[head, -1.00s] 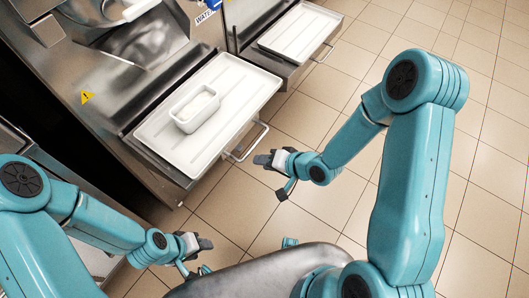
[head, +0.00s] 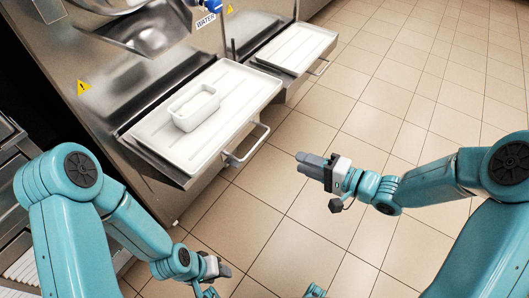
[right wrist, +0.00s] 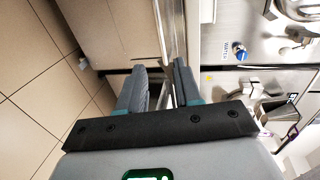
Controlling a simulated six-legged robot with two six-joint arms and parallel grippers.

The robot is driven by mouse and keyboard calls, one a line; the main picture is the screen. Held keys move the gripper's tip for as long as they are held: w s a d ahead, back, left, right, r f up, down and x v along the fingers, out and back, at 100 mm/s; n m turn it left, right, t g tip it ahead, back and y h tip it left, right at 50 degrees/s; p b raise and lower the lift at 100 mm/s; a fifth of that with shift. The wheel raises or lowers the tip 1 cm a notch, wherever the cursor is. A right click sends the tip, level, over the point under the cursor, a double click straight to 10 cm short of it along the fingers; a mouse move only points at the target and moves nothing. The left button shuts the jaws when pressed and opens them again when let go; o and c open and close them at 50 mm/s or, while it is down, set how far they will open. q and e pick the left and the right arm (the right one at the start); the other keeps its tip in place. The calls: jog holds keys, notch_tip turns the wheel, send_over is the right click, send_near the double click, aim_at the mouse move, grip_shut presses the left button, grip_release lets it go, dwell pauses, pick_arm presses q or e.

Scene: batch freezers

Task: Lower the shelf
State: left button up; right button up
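The near shelf (head: 155,150) sticks out from the front of the steel freezer and carries a white tray (head: 240,82). A white tub (head: 194,107) stands on the tray. A metal bar handle (head: 247,150) is on the shelf's right side. My right gripper (head: 303,163) is to the right of the handle, apart from it and empty. In the right wrist view its two fingers (right wrist: 160,66) stand apart with a gap between them. My left gripper (head: 224,270) is low in the head view, below the shelf and apart from it; its finger opening cannot be made out.
A second shelf (head: 262,55) with a white tray (head: 299,45) and its own handle sits further back on the neighbouring machine. A rack (head: 12,185) stands at the left edge. The tiled floor (head: 400,75) to the right is clear.

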aim_at(256, 143)
jog(key=b+x, duration=0.3)
jog(key=x, duration=1.3)
jog(key=shift+w+a, duration=0.1)
grip_shut()
